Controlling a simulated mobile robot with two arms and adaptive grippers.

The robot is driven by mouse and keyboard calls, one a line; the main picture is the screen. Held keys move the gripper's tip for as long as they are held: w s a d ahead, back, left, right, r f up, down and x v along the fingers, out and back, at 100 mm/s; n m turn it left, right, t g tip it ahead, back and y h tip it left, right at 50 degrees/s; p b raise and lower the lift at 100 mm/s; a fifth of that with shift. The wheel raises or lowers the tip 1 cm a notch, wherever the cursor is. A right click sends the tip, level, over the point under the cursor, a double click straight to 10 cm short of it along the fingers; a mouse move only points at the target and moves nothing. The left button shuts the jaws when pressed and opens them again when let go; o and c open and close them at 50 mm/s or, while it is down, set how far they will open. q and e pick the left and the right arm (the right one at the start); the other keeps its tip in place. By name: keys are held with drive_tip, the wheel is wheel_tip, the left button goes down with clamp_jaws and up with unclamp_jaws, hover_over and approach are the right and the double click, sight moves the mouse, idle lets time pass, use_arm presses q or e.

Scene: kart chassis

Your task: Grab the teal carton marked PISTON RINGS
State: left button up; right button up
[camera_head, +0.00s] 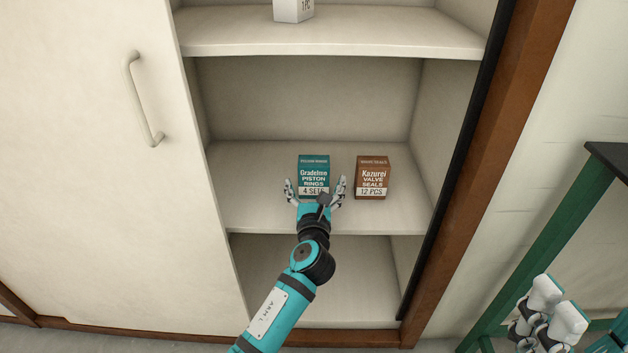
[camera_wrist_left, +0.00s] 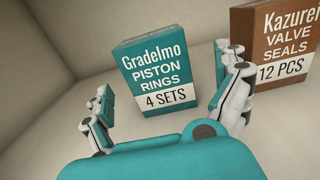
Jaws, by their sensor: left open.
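The teal carton marked Gradelmo PISTON RINGS, 4 SETS (camera_head: 313,171) stands upright on the middle shelf of the cabinet. It also shows in the left wrist view (camera_wrist_left: 157,75), its label facing my gripper. My left gripper (camera_head: 315,188) is open right in front of the carton, with one finger toward each side of it. In the left wrist view the open fingers (camera_wrist_left: 168,92) show nothing held between them; the carton stands just beyond. My right gripper (camera_head: 546,318) is low at the right edge, far from the shelf; its fingertips are partly seen.
A brown Kazurei VALVE SEALS carton (camera_head: 373,178) stands close to the right of the teal one, near my right-hand finger in the picture. A shelf above (camera_head: 330,38) bears a white box (camera_head: 293,10). A cabinet door (camera_head: 90,150) covers the left side. A green frame (camera_head: 545,255) stands at right.

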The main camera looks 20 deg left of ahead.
sight(314, 180)
use_arm(q)
drive_tip(key=b+x, duration=0.2)
drive_tip(key=x, duration=0.2)
drive_tip(key=shift+a+f, duration=0.15)
drive_tip(key=shift+w, duration=0.3)
drive_tip(key=c, duration=1.4)
drive_tip(key=shift+o, duration=0.2)
